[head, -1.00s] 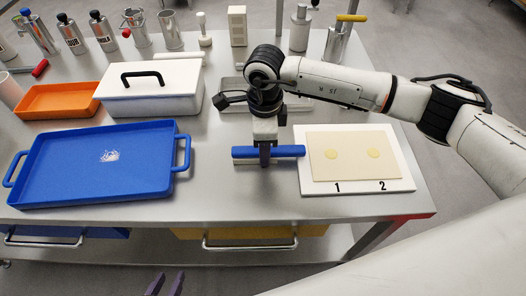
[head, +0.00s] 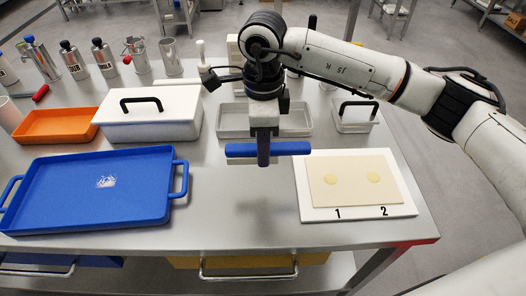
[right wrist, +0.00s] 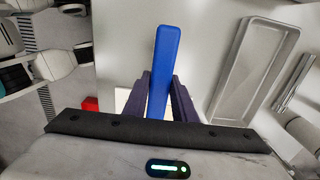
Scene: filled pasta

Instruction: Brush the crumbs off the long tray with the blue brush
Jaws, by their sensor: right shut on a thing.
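The long blue tray (head: 60,205) with two end handles lies on the left of the steel table. A small patch of whitish crumbs (head: 105,181) is near its middle. My right gripper (head: 263,158) is shut on the blue brush (head: 292,148), seen as a blue bar held crosswise above the table, right of the tray and apart from it. The right wrist view shows the brush (right wrist: 165,65) between the dark fingers (right wrist: 160,105). My left gripper is not in view.
A white board (head: 408,211) with a dough sheet lies right of the brush. A white lidded box (head: 150,120), an orange tray (head: 55,126) and a grey tray (head: 235,120) stand behind. Bare table lies between the blue tray and the board.

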